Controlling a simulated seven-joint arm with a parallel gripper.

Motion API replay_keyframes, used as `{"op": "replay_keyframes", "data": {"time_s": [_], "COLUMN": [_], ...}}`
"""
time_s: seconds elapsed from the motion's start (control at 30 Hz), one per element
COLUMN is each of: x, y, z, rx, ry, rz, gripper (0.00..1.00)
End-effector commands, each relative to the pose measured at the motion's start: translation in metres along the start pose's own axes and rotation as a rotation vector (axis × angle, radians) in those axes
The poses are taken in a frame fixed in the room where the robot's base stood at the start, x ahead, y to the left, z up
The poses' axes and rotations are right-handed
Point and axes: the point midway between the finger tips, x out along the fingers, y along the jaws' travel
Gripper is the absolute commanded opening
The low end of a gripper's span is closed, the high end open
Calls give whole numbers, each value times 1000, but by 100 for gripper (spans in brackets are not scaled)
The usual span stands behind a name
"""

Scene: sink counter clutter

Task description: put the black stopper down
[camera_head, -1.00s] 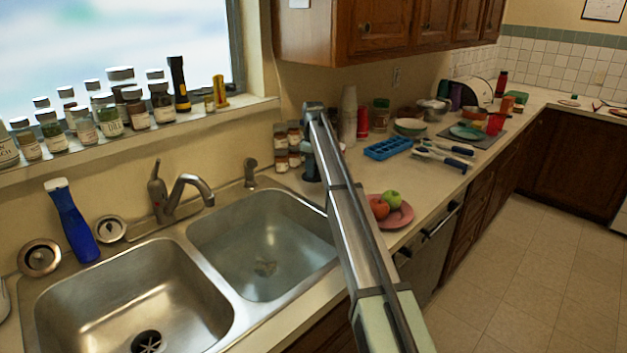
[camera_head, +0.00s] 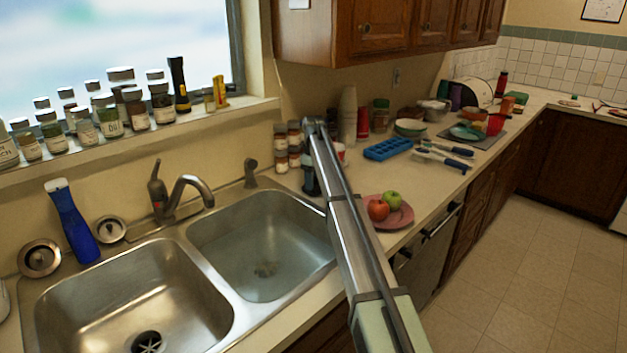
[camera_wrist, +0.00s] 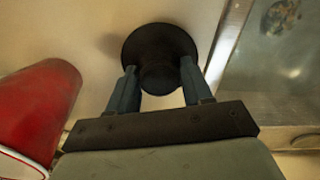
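The black stopper (camera_wrist: 160,50) shows in the wrist view with its wide round disc away from me and its narrower part between my two fingers. My gripper (camera_wrist: 160,85) is shut on that narrower part. The pale counter lies beyond the disc; I cannot tell whether the disc touches it. In the head view my gripper (camera_head: 311,186) points down low over the counter (camera_head: 352,178), between the right sink basin and the fruit plate. The stopper cannot be made out there.
A red cup (camera_wrist: 35,105) lies close left in the wrist view. The right sink basin (camera_head: 262,235) is beside my gripper. Spice jars (camera_head: 287,148) stand behind it. A pink plate (camera_head: 396,217) with two fruits is to the right, and a blue ice tray (camera_head: 388,149) farther back.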

Motion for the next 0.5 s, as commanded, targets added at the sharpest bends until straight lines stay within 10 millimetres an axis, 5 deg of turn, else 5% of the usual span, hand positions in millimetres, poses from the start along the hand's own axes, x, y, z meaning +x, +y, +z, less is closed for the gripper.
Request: {"op": "replay_keyframes", "data": {"time_s": [0.13,0.5], "x": [0,-7], "y": [0,0], "z": [0,0], "rx": [0,0], "ry": [0,0], "rz": [0,0], "gripper": [64,64]}}
